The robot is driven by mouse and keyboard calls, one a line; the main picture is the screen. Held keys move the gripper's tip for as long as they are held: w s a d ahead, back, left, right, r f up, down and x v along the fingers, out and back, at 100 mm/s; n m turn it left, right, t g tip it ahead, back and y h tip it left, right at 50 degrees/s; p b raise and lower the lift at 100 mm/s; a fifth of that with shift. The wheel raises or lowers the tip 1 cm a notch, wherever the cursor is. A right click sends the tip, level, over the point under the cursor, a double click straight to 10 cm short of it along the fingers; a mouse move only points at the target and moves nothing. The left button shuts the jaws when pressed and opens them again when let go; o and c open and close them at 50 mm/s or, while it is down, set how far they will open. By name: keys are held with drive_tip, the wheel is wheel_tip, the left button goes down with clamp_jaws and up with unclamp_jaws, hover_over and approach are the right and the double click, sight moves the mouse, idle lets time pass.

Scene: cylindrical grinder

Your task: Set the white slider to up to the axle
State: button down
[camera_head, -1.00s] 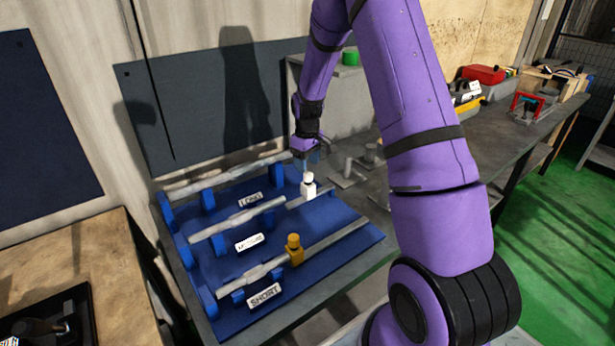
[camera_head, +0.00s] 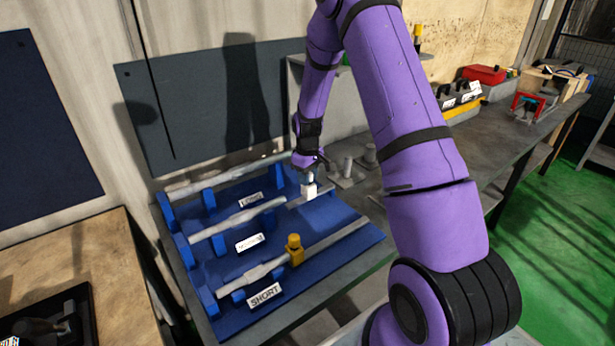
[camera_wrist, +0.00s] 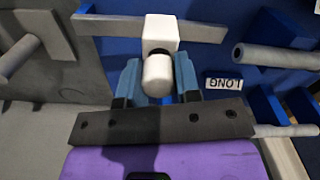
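The white slider (camera_head: 309,191) is a block with a round knob, sitting on a short grey rail at the right of the blue fixture. In the wrist view the slider block (camera_wrist: 160,30) stands on its rail, with the knob pointing at the camera. The middle grey axle (camera_head: 238,221) lies to its left, and its end (camera_wrist: 275,57) shows at the right in the wrist view, with a gap between it and the slider. My gripper (camera_wrist: 158,80) is open, its blue fingers on either side of the knob, with slim gaps visible.
A yellow slider (camera_head: 294,250) stands on the front rail beside the short axle (camera_head: 250,272). The long axle (camera_head: 225,178) lies at the back. Grey metal posts (camera_head: 348,170) stand right of my gripper. The blue board (camera_head: 335,212) is clear between the two rails.

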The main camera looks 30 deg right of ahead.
drive_tip(key=a, duration=0.7)
drive_tip(key=shift+s+a, duration=0.15)
drive_tip(key=shift+a, duration=0.05)
drive_tip(key=c, duration=0.8)
unclamp_jaws()
drive_tip(key=shift+a, duration=0.15)
drive_tip(key=shift+r, duration=0.1)
wheel_tip(320, 180, up, 11)
drive_tip(key=shift+f, duration=0.2)
